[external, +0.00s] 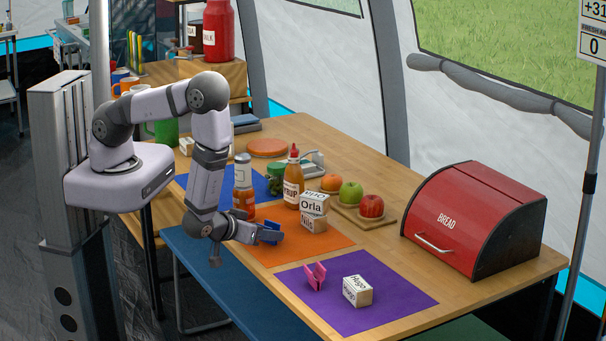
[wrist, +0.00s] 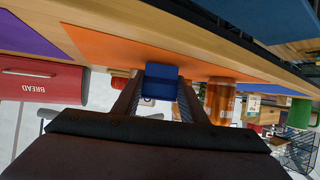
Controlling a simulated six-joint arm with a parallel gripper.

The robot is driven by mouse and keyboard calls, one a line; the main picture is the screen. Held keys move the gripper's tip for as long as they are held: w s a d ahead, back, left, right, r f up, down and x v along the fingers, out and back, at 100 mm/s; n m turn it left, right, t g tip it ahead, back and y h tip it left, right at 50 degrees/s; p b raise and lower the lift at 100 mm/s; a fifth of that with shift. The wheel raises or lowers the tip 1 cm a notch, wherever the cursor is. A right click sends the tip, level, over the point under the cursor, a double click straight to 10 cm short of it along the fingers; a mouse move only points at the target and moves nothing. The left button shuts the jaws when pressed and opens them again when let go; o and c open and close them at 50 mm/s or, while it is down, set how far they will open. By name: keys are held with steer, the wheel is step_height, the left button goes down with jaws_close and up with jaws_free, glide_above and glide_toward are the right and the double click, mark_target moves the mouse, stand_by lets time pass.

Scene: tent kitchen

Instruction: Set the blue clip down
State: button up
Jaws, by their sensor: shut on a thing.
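The blue clip (external: 270,234) is between the fingers of my gripper (external: 256,232), low over the near left part of the orange mat (external: 318,249). In the wrist view the blue clip (wrist: 160,82) shows between the two fingers of my gripper (wrist: 158,95), close to the orange mat (wrist: 120,50). My gripper is shut on the clip. I cannot tell whether the clip touches the mat.
White name blocks (external: 313,204) stand stacked on the orange mat beside a syrup bottle (external: 293,182). A pink clip (external: 316,275) and another name block (external: 357,291) sit on the purple mat (external: 395,297). A red bread box (external: 473,221) stands at right.

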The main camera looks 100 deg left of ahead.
steer(key=shift+f, duration=0.15)
steer(key=shift+f, duration=0.1)
steer(key=o, duration=1)
